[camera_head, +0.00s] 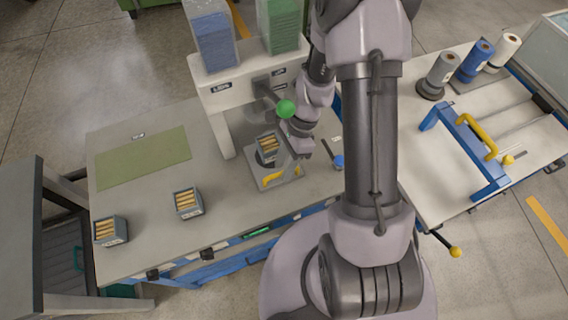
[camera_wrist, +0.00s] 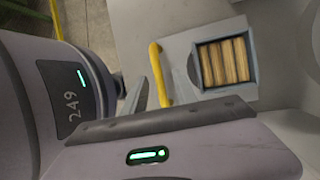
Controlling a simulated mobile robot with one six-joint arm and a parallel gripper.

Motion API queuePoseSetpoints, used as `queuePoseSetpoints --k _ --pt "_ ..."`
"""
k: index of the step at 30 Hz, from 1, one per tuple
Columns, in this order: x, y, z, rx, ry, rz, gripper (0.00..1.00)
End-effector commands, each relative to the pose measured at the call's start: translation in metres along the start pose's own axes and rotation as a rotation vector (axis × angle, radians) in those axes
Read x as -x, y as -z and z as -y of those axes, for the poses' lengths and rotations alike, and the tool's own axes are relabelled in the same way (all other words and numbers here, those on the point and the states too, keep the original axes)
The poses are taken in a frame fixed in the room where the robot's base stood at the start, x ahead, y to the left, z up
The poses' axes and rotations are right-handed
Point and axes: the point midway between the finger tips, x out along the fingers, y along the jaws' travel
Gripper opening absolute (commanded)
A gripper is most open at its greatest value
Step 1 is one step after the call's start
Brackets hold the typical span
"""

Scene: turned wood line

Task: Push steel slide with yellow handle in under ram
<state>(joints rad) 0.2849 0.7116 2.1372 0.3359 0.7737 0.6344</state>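The steel slide (camera_head: 262,183) lies on the bench, sticking out in front of the white press frame (camera_head: 222,98). Its yellow handle (camera_head: 282,175) is at its front; in the wrist view the handle (camera_wrist: 160,74) stands beside a small grey box of wooden pieces (camera_wrist: 225,62). That box (camera_head: 267,145) sits on the slide. The ram itself is hard to make out behind the arm and box. My gripper (camera_head: 301,148) is just right of the box, above the slide. In the wrist view a dark finger (camera_wrist: 134,98) shows close to the handle; contact and finger opening cannot be told.
A green-knobbed lever (camera_head: 286,108) is close by my gripper. A blue knob (camera_head: 338,161) is to its right. Two boxes of wooden pieces (camera_head: 187,203) (camera_head: 110,231) and a green mat (camera_head: 143,158) are to the left. The bench between mat and slide is clear.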

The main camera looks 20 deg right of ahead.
Motion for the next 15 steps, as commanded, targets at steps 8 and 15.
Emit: queuePoseSetpoints --k 8,15 --pt "0.037 -0.002 0.0 0.001 0.004 -0.001 0.34" --pt "0.101 -0.001 -0.001 -0.001 0.004 -0.001 0.34"
